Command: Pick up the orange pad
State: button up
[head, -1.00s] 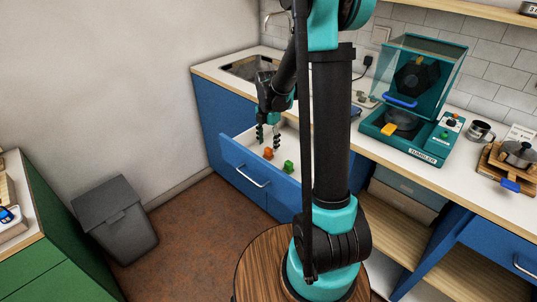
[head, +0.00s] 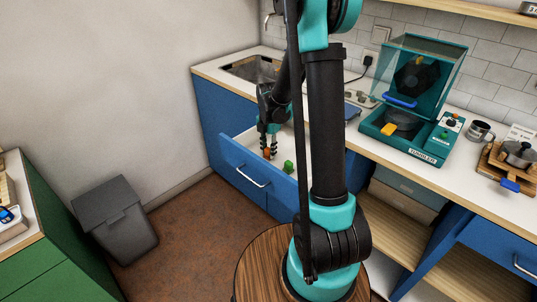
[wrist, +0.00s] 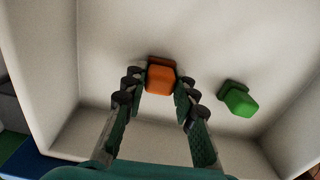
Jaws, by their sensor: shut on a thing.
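The orange pad (wrist: 161,77) is a small block in the white open drawer. It sits between my gripper's (wrist: 160,88) two fingertips in the wrist view, and the fingers are shut on it. In the head view the orange pad (head: 267,153) shows low between the fingers of my gripper (head: 269,150), partly hidden by them. I cannot tell whether it touches the drawer floor.
A green block (wrist: 238,99) lies to the right in the same drawer; it also shows in the head view (head: 289,167). The blue drawer front (head: 240,165) and white drawer walls surround my gripper. A teal tumbler machine (head: 405,130) stands on the counter.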

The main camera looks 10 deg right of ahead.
aim_at(268, 149)
dwell(0.3)
notch_tip(268, 149, up, 20)
dwell(0.5)
